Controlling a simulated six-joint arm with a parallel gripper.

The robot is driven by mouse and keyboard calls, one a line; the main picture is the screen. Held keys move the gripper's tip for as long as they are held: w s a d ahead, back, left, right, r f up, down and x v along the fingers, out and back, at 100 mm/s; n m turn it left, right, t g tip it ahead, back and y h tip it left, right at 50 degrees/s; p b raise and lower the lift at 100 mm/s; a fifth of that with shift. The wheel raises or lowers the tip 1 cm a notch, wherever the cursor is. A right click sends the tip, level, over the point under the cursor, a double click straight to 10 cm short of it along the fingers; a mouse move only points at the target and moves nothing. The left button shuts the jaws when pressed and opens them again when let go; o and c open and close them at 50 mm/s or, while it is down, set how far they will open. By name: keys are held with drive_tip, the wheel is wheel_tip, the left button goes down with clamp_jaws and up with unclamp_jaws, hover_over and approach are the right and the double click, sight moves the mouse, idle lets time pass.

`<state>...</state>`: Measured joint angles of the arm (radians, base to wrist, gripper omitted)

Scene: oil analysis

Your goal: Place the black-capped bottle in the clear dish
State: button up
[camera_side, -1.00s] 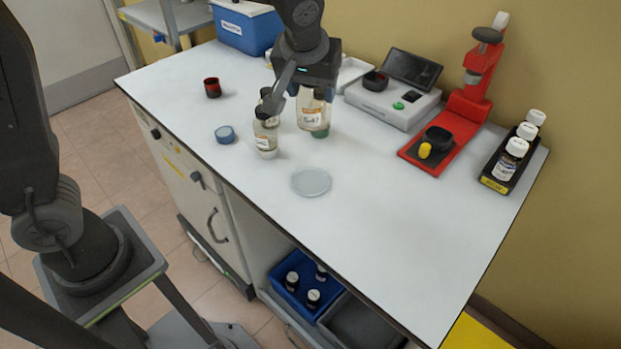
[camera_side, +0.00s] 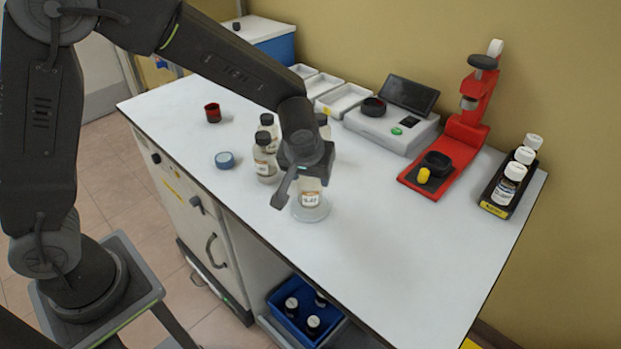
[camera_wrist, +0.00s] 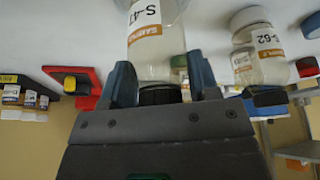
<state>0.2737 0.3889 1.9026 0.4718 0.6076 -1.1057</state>
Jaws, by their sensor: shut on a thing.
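My gripper (camera_side: 304,172) is shut on a clear bottle (camera_side: 311,191) with a white and orange label. In the wrist view the gripper (camera_wrist: 160,88) has its two fingers on either side of the bottle's black cap (camera_wrist: 160,95), and the bottle (camera_wrist: 155,45) reads S-47. The bottle is upright over the round clear dish (camera_side: 312,213). Its base appears within the dish's outline; I cannot tell whether it touches the bottom. The gripper hides the cap in the side view.
Two dark-capped bottles (camera_side: 265,165) (camera_side: 268,132) stand left of the gripper, and another (camera_side: 324,125) is partly hidden behind it. A blue-grey lid (camera_side: 225,160) and red cup (camera_side: 212,113) lie farther left. A red stand (camera_side: 455,155) is at right. The table front right is clear.

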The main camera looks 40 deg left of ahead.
drive_tip(key=shift+f, duration=0.8)
drive_tip(key=shift+f, duration=0.1)
drive_tip(key=o, duration=1)
drive_tip(key=v, duration=1.2)
drive_tip(key=s+a+r+m, duration=0.1)
drive_tip(key=s+a+r, duration=0.1)
drive_tip(key=s, duration=0.4)
drive_tip(key=s+a+r+m+t+h, duration=0.1)
drive_tip(key=s+a+r+m, duration=0.1)
drive_tip(key=s+a, duration=0.2)
drive_tip(key=s+a+r+m+h, duration=0.1)
drive_tip(key=s+a+r+m, duration=0.1)
drive_tip(key=s, duration=0.6)
drive_tip(key=shift+a+t, duration=0.3)
drive_tip(key=shift+a, duration=0.15)
